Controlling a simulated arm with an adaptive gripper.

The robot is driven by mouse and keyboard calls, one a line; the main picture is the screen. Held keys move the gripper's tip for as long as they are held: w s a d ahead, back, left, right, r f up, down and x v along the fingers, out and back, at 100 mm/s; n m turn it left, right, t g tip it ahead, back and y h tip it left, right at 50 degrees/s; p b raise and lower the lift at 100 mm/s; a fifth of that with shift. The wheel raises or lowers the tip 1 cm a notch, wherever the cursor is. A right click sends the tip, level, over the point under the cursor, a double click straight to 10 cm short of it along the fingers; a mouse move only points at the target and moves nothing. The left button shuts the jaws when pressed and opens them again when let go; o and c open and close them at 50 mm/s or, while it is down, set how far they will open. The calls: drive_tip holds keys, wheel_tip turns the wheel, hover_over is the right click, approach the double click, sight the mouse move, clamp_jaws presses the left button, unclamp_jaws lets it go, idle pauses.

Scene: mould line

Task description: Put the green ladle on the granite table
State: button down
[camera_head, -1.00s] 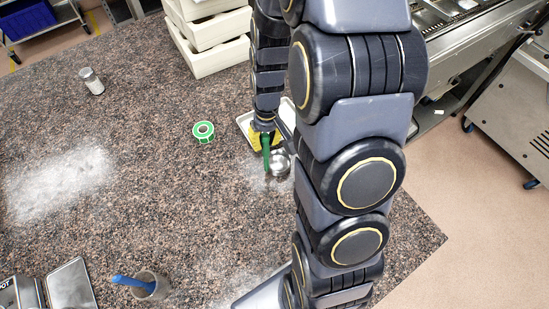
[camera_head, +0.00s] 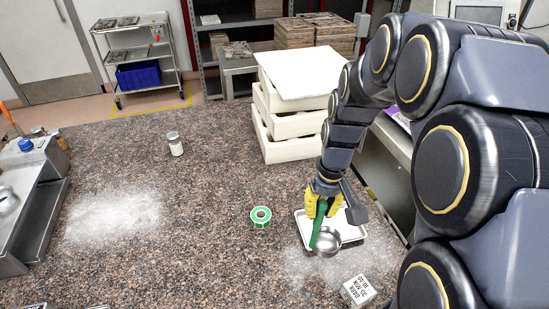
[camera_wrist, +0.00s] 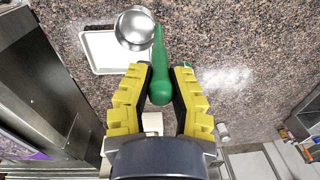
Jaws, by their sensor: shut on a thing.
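The green ladle has a green handle (camera_head: 319,224) and a round metal bowl (camera_head: 328,241). My gripper (camera_head: 322,206), with yellow fingers, is shut on the handle. In the wrist view the handle (camera_wrist: 160,80) lies between the two fingers and the bowl (camera_wrist: 135,28) is beyond the fingertips. The bowl overlaps the edge of a white tray (camera_head: 347,232) in both views. I cannot tell whether the ladle touches the tray or the table. The speckled granite table (camera_head: 200,265) spreads below and around it.
A green tape roll (camera_head: 261,217) lies left of the ladle. A small labelled box (camera_head: 358,291) sits in front. White stacked moulds (camera_head: 290,125) stand behind, and a lidded jar (camera_head: 175,144) stands farther left. Bare granite lies between the tape roll and a white powder patch (camera_head: 115,220).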

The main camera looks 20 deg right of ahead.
drive_tip(key=w+a+r+n, duration=0.1)
drive_tip(key=w+a+r, duration=0.4)
drive_tip(key=w+a, duration=0.4)
drive_tip(key=shift+w+a+n, duration=0.15)
drive_tip(key=shift+w+n, duration=0.15)
drive_tip(key=shift+w, duration=0.05)
drive_tip(key=shift+r, duration=0.1)
